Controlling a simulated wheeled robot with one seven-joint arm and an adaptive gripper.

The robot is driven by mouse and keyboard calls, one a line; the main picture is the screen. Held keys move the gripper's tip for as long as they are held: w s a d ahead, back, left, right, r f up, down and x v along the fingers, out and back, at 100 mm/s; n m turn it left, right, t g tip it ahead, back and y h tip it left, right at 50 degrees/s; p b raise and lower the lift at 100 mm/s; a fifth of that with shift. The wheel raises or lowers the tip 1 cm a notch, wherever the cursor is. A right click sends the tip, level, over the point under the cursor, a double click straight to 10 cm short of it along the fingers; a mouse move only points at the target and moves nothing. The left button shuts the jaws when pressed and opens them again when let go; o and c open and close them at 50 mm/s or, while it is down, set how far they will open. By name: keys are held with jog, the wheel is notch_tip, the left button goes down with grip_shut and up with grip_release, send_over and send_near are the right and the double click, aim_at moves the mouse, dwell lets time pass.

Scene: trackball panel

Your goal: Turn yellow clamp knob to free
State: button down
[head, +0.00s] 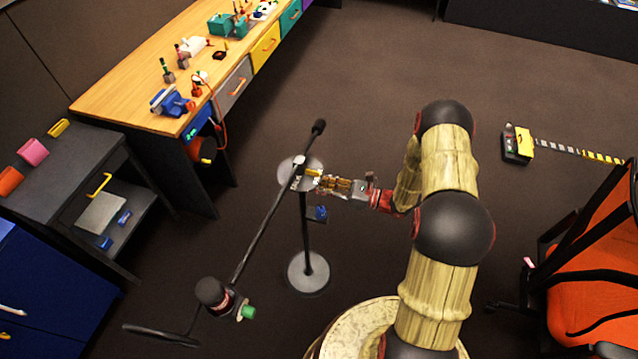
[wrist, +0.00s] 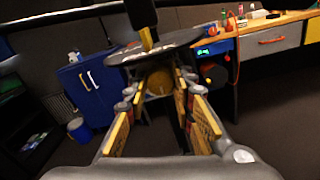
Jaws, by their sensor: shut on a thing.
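The yellow clamp knob (wrist: 158,82) shows in the wrist view as a round yellow end between my fingers, under the rim of a grey disc (wrist: 175,43). My gripper (wrist: 159,92) is closed around it from both sides; the exact contact is hard to see. In the head view my gripper (head: 326,182) reaches in from the right to the disc (head: 287,177) at the top of a stand, and the knob is hidden there by the fingers. A yellow bar (wrist: 147,38) sits on the dark upright above the disc.
A long dark boom (head: 262,235) crosses the stand, with a green knob (head: 248,312) near its lower end. The stand's round base (head: 308,283) is on open floor. A wooden workbench (head: 140,90) is at the left, an orange chair (head: 600,240) at the right.

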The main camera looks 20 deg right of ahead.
jog(key=c, duration=1.6)
grip_release()
jog(key=shift+o, duration=0.5)
jog(key=shift+d, duration=0.1)
jog(key=v, duration=1.1)
jog(key=shift+s+d, duration=0.25)
jog(key=shift+d, duration=0.05)
